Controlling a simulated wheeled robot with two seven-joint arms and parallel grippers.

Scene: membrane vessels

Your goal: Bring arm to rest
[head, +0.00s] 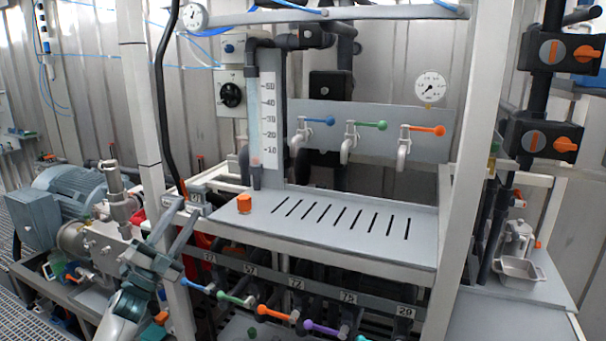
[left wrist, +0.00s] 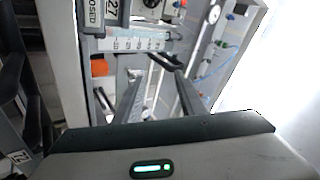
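My left arm comes in at the lower left of the head view. Its gripper (head: 182,214) points up beside the front left post of the rack, near the shelf's left front corner. In the left wrist view the two fingers of the left gripper (left wrist: 148,75) stand apart with nothing seen held between them. Whether the fingers touch the post or shelf edge cannot be told. My right arm and gripper are not in view.
The grey slotted shelf (head: 340,218) carries an orange cap (head: 244,203). Below it run several coloured valve handles, including a blue one (head: 197,286) close to my left gripper. A blue-grey motor (head: 72,190) stands at the left. A metal tray (head: 518,271) is at the right.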

